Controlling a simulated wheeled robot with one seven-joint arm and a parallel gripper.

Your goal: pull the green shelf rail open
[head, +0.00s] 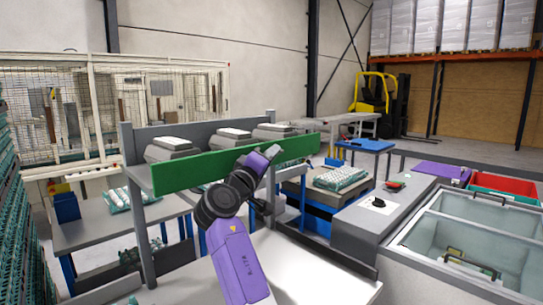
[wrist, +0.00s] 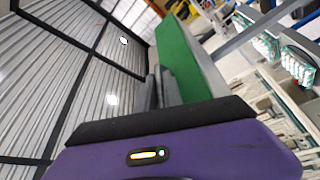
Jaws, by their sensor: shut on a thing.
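The green shelf rail (head: 190,176) is a long green bar along the front of a grey shelf, above the work table in the head view. My purple arm reaches up to its right part and hides a little of it. My gripper (wrist: 158,88) is at the rail in the wrist view, its dark fingers shut on the rail's edge. The green rail (wrist: 186,62) runs away from the fingers toward the upper part of that view. The fingertips are hard to make out in the head view.
Several grey devices with white tops (head: 171,145) stand on the shelf behind the rail. Egg trays (head: 338,178) lie on a table to the right. A grey counter (head: 372,222) with lidded glass bins (head: 470,240) is at the right. Grey posts (head: 140,235) hold the shelf.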

